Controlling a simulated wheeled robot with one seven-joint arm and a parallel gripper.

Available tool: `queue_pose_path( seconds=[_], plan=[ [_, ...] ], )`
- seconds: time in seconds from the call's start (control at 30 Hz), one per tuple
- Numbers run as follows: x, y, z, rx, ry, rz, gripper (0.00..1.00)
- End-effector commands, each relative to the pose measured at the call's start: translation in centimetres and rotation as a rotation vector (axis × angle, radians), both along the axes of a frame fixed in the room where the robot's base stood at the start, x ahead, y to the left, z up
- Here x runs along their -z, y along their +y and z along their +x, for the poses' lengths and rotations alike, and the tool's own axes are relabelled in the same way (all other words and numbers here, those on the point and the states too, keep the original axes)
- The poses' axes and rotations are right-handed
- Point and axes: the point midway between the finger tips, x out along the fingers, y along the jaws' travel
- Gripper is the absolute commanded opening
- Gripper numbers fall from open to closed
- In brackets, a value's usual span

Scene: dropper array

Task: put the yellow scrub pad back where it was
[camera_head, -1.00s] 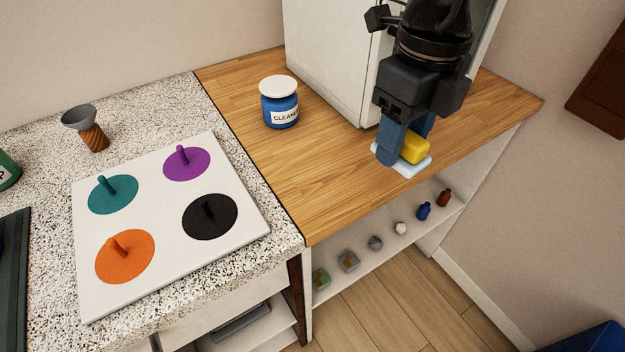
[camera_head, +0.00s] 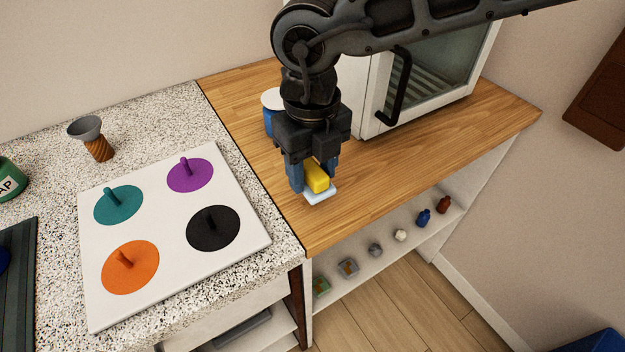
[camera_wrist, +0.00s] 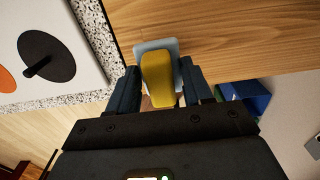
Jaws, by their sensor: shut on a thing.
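The yellow scrub pad (camera_head: 318,178) is a yellow block with a pale blue slab (camera_head: 321,194) at its lower end. My gripper (camera_head: 314,180) is shut on the yellow block, with a blue finger on either side. It holds the pad over the left part of the wooden counter (camera_head: 372,185), near the front edge. The wrist view shows the yellow scrub pad (camera_wrist: 158,82) between the fingers of my gripper (camera_wrist: 160,88), with the pale slab beyond. I cannot tell how far the slab is above the wood.
A blue jar with a white lid (camera_head: 271,97) is partly hidden behind my gripper. A white oven (camera_head: 372,98) with a black handle stands behind. A white board (camera_head: 160,262) with coloured knobbed discs lies left on speckled stone. Small items line the shelf (camera_head: 386,260) below.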

Motion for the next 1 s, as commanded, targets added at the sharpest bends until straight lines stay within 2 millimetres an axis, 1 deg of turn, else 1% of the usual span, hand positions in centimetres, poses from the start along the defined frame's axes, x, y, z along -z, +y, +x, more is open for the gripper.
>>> queue_pose_path(
  seconds=[0.2, 0.3, 0.53, 0.67, 0.7, 0.93, 1.0],
  plan=[
    [2.7, 0.0, -0.1, 0.001, 0.004, 0.0, 0.26],
    [3.6, 0.0, -0.1, 0.0, 0.002, -0.001, 0.26],
    [3.8, -0.1, 0.0, 0.0, 0.0, 0.0, 0.26],
    [4.2, -0.1, 0.0, 0.0, 0.0, 0.0, 0.26],
    [4.1, -0.1, 0.0, 0.0, 0.0, 0.0, 0.53],
    [4.0, -0.1, 0.0, 0.0, 0.0, 0.0, 0.75],
    [4.0, -0.1, 0.0, 0.0, 0.0, 0.0, 0.76]
  ],
)
